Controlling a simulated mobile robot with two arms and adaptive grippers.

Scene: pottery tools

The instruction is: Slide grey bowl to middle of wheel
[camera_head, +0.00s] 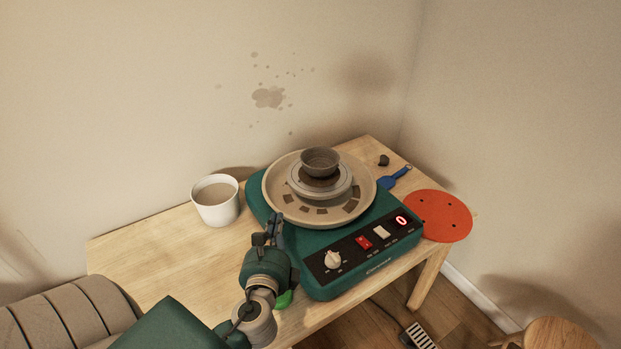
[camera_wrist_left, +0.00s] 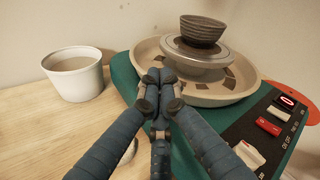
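The grey bowl (camera_head: 320,161) sits upright on the round wheel (camera_head: 313,190) of the green pottery machine, toward the back of the wheel head. In the left wrist view the bowl (camera_wrist_left: 203,31) stands above the wheel head (camera_wrist_left: 196,61), toward its far side. My left gripper (camera_head: 272,222) is at the front left of the machine, lower than the bowl and apart from it. In the left wrist view its fingertips (camera_wrist_left: 160,78) are drawn together with nothing seen between them. My right gripper is not in view.
A white cup (camera_head: 216,203) with brownish contents stands left of the machine. A control panel (camera_head: 365,242) with a knob faces front. A red disc (camera_head: 438,216), a blue tool (camera_head: 394,177) and a small dark lump (camera_head: 384,160) lie at right. The table's left part is clear.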

